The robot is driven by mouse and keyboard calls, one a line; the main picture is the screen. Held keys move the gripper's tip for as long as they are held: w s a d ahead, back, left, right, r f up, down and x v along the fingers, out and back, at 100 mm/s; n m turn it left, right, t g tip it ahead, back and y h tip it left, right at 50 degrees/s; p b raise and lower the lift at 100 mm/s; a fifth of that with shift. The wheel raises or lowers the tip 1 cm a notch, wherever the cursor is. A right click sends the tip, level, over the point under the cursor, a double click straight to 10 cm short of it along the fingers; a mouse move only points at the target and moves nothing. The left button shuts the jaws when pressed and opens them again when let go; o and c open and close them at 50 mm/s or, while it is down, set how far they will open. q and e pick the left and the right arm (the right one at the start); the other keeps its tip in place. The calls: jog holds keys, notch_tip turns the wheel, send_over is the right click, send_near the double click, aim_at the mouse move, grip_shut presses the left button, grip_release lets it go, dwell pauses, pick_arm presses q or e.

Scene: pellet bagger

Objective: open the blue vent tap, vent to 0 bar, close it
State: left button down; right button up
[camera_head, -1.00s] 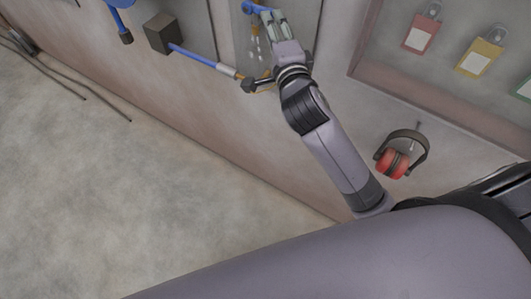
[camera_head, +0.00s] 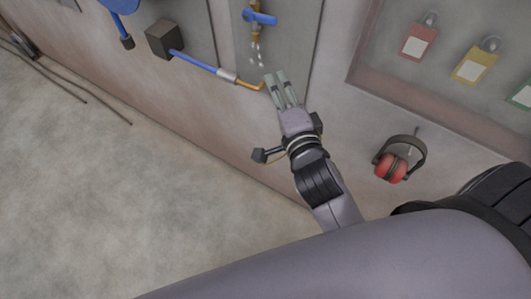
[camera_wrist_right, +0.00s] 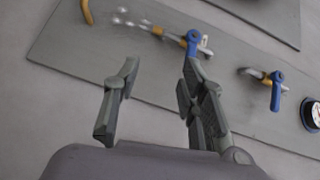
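A blue tap (camera_head: 260,17) sits on a brass-coloured pipe on the grey wall panel. Its handle looks crosswise to the pipe in the head view. It also shows in the right wrist view (camera_wrist_right: 193,41), with white puffs (camera_wrist_right: 128,20) between it and a bent yellow pipe end. A second blue-handled tap (camera_wrist_right: 276,91) is further right there. A round gauge (camera_wrist_right: 311,114) is cut by the right edge; its reading cannot be made out. My right gripper (camera_head: 277,77) is open and empty, apart from the tap and below it in the head view. My left gripper is not in view.
A dark box (camera_head: 162,39) with a blue hose (camera_head: 195,61) is left of my gripper. Red earmuffs (camera_head: 394,166) hang at right. Coloured padlock tags (camera_head: 468,70) hang on a framed board. The floor at left is clear except for thin cables.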

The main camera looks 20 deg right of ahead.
jog(key=a+f+n+g+y, duration=0.1)
jog(key=f+n+g, duration=0.1)
jog(key=f, duration=1)
jog(key=a+f+n+g+b, duration=0.1)
jog(key=f+n, duration=0.4)
jog(key=f, duration=0.8)
jog(key=shift+a+f+g+y, duration=0.15)
jog(key=shift+a+g+y, duration=0.35)
jog(key=shift+g, duration=0.4)
